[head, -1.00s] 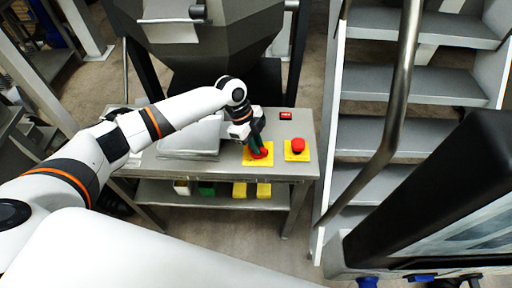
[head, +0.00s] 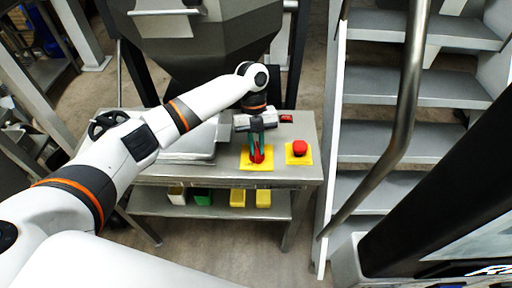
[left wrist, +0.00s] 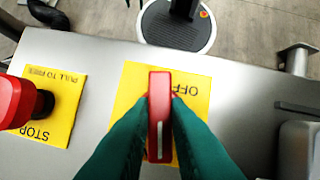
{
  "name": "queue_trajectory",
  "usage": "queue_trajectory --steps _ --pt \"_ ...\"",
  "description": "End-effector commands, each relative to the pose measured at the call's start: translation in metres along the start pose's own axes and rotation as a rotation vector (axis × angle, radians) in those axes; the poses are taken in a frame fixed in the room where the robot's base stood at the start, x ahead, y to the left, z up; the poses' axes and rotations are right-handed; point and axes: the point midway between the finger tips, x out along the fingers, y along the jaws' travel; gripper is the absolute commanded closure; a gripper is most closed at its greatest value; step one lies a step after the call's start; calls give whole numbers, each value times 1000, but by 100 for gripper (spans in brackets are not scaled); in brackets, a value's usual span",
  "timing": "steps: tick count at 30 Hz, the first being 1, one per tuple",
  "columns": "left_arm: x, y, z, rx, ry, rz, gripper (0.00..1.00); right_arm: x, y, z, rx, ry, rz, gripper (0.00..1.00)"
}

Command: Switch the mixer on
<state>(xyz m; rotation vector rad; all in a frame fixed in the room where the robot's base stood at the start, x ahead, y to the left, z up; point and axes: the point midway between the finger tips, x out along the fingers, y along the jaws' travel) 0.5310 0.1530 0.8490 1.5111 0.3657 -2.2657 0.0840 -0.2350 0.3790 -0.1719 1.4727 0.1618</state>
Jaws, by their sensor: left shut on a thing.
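The mixer's switch is a red handle (left wrist: 160,120) on a yellow plate (head: 245,164) on the steel table. In the left wrist view the word OFF shows upside down on that plate, beside the handle. My left gripper (head: 257,150) reaches down from above, its green fingers shut on the red handle, one on each side. The handle stands out lengthwise in the left wrist view, with a pale line on it. A red stop button (head: 299,148) on its own yellow plate stands to the right. My right gripper is not in view.
A small red item (head: 287,118) lies at the table's back. A grey hopper (head: 205,45) rises behind the steel table (head: 300,174). Metal stairs (head: 400,137) with a handrail stand to the right. Small coloured boxes (head: 237,198) sit on the lower shelf.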

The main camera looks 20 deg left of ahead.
Motion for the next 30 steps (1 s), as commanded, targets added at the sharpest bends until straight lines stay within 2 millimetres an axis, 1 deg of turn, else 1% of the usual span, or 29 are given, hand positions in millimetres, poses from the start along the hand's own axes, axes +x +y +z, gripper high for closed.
queue_trajectory --steps 1,6,12,29,30 --pt "0 1 0 31 1 -11 100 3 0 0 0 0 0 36" --pt "0 2 0 115 2 -47 100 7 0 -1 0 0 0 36" --pt "0 2 0 172 2 -70 100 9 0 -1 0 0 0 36" --pt "-1 2 0 196 3 -80 100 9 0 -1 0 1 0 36" --pt "-1 2 0 196 3 -80 78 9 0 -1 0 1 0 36"
